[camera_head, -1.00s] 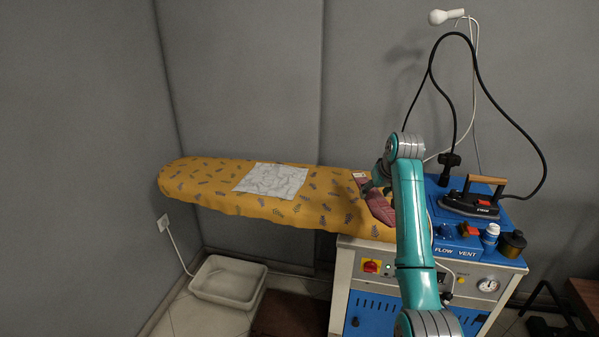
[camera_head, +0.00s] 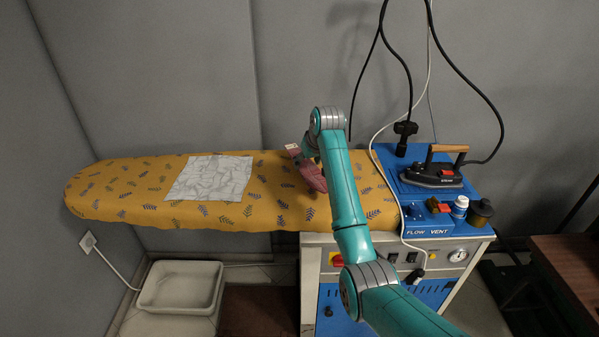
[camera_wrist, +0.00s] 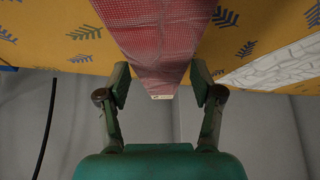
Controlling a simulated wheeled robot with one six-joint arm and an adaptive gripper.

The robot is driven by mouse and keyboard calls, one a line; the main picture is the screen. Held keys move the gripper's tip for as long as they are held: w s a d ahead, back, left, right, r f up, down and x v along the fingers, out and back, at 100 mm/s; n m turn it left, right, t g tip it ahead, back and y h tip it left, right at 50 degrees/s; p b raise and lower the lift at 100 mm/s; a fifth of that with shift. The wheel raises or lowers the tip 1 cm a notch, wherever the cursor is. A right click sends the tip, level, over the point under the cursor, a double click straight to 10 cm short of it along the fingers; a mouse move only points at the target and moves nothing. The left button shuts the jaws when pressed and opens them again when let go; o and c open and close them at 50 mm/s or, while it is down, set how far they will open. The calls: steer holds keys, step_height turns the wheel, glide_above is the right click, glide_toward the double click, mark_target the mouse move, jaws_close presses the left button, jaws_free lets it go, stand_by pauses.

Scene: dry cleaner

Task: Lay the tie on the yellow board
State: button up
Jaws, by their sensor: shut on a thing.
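The tie (camera_head: 314,177) is dark pinkish-red with a fine check and a small pale label at one end. It shows at the right part of the yellow board (camera_head: 130,208), which has a leaf print. In the wrist view the tie (camera_wrist: 155,35) runs between the two fingers, over the board (camera_wrist: 60,40). My gripper (camera_wrist: 160,84) is shut on the tie. In the head view my arm partly hides the gripper and tie. I cannot tell whether the tie touches the board or hangs just above it.
A white patterned cloth (camera_head: 210,178) lies flat on the board, left of the tie. An iron (camera_head: 432,174) stands on the blue machine top (camera_head: 398,172) at right, with a bottle (camera_head: 459,207) nearby. A white tray (camera_head: 180,287) is on the floor. The board's left end is clear.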

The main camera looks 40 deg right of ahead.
mark_target(309, 169)
steer(key=shift+f, duration=2.2)
steer(key=o, duration=1.1)
steer(key=shift+f, duration=0.1)
steer(key=v, duration=1.2)
steer(key=shift+s, duration=0.1)
